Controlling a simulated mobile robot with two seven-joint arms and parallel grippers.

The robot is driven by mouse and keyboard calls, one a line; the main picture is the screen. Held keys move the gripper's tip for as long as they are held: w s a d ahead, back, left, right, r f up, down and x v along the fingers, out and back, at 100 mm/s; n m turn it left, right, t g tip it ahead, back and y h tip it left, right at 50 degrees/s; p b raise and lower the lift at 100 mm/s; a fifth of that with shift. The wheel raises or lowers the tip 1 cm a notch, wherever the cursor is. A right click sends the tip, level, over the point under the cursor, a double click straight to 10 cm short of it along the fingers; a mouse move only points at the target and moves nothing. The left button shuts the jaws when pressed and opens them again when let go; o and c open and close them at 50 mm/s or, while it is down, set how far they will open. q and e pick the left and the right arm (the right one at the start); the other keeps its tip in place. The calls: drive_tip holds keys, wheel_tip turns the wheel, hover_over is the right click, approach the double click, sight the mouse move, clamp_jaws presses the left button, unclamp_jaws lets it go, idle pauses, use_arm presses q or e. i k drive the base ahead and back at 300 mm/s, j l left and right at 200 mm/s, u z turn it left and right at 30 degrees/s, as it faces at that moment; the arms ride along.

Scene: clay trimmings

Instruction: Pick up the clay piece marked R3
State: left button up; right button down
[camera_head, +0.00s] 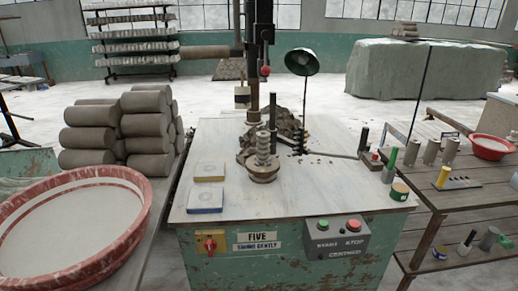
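No mark R3 can be read on any clay in the head view. A heap of rough grey-brown clay pieces (290,124) lies on the worktable (225,150), behind a round metal spindle (262,165). Small clay crumbs lie to the right of the heap. The spindle hides part of the heap, and single pieces in it are hard to tell apart. Neither of my grippers shows in this view.
Two flat blocks (207,187) lie at the table's left. A green lamp (303,62) and dark post (252,70) rise behind. Stacked clay cylinders (90,140) and a red-rimmed basin (140,215) stand left. The table's front middle is mostly clear, above a red-green button box (336,238).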

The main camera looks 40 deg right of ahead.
sight(263, 138)
drive_tip(key=l+u, duration=0.3)
drive_tip(key=l, duration=0.4)
drive_tip(key=l+u, duration=0.25)
drive_tip(key=l, duration=0.45)
